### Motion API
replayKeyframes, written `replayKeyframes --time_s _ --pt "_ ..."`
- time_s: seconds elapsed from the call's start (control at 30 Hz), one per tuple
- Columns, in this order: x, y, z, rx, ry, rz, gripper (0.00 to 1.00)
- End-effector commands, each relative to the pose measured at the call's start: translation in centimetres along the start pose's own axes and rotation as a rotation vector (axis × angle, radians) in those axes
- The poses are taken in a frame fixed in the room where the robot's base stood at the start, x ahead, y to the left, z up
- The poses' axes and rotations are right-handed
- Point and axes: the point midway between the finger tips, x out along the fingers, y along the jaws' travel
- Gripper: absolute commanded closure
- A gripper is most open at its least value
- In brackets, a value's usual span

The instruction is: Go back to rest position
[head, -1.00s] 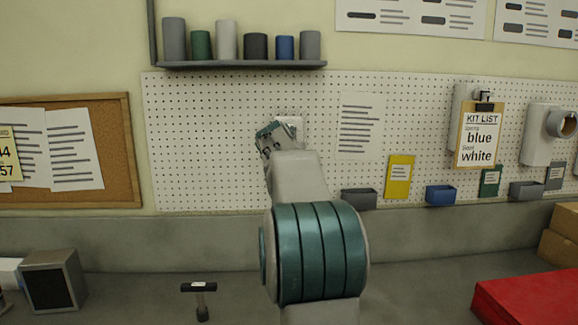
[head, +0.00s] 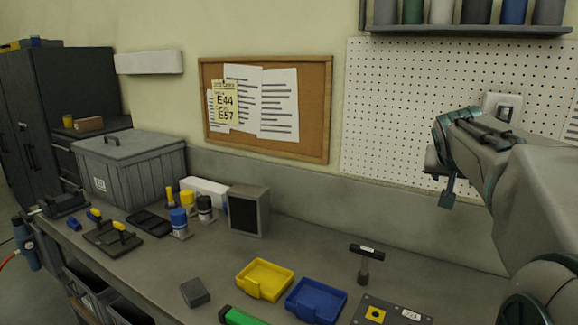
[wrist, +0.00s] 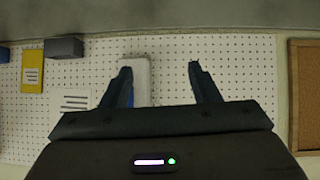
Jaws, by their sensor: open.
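My gripper (wrist: 160,84) is open in the wrist view, with its two dark fingers apart and nothing between them. Beyond them is the white pegboard (wrist: 235,75). A pale wall box (wrist: 141,70) shows behind and beside the left finger; I cannot tell the distance between them. In the head view my arm is raised at the right side, with my gripper (head: 446,190) in front of the pegboard and above the workbench (head: 215,265). Its fingers are partly hidden there.
A yellow tray (head: 262,282) and a blue tray (head: 317,303) lie on the bench, near an upright T-handled tool (head: 365,262). A grey speaker-like box (head: 248,211), bottles and a lidded bin (head: 130,165) stand to the left. A shelf (head: 465,31) is above my arm.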

Motion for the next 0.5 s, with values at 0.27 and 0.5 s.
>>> replayKeyframes --time_s 0.27,0.5 --pt "-6.1 -5.0 16.8 -0.194 -0.266 -0.172 0.45" --pt "-10.6 -5.9 30.6 -0.356 -0.463 -0.311 0.45"
